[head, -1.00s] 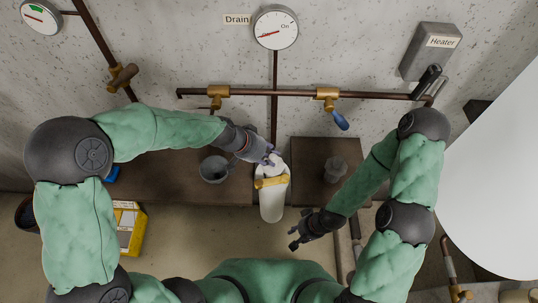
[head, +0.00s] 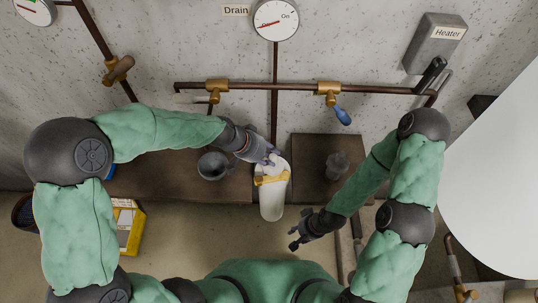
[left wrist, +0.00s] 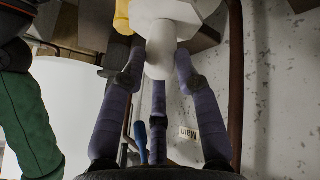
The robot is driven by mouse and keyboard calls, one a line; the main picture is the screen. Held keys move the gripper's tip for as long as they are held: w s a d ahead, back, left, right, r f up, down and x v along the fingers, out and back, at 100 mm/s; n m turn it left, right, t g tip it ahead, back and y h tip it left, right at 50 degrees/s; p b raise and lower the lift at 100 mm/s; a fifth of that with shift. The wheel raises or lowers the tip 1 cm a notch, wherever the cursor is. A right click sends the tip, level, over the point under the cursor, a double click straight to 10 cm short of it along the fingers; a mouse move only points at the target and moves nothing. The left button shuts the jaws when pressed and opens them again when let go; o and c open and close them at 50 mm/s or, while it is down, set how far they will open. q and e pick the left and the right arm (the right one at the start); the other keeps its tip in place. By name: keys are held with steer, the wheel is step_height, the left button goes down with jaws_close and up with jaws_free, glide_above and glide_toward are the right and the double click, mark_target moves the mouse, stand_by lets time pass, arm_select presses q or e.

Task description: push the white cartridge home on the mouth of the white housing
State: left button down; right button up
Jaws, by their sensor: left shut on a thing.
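The long white cylinder (head: 271,204), which I take for the housing, stands in the middle of the head view with a yellow band (head: 272,180) near its top. My left gripper (head: 272,160) is at its upper end, shut on a white piece, which I take for the cartridge. In the left wrist view the fingers close around the rounded white end of the cartridge (left wrist: 160,48), with a wider faceted white part behind it. The joint between cartridge and housing is hidden, so I cannot tell how far it is seated. My right gripper (head: 297,241) is low and right of the housing, apart from it; its finger opening is unclear.
A grey cup (head: 213,166) stands on the brown bench left of the housing, and a dark fitting (head: 337,165) stands on the right bench. Pipes with brass valves (head: 328,92) run along the wall behind. A yellow box (head: 130,226) is at lower left. A large white tank (head: 500,170) fills the right.

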arm_select(q)
steer(key=shift+f+b, duration=1.55)
steer(key=shift+b, duration=0.05)
steer(key=c, duration=0.8)
jaws_free()
steer(key=shift+c, duration=0.2)
steer(key=shift+r, duration=0.1)
steer(key=v, duration=1.2)
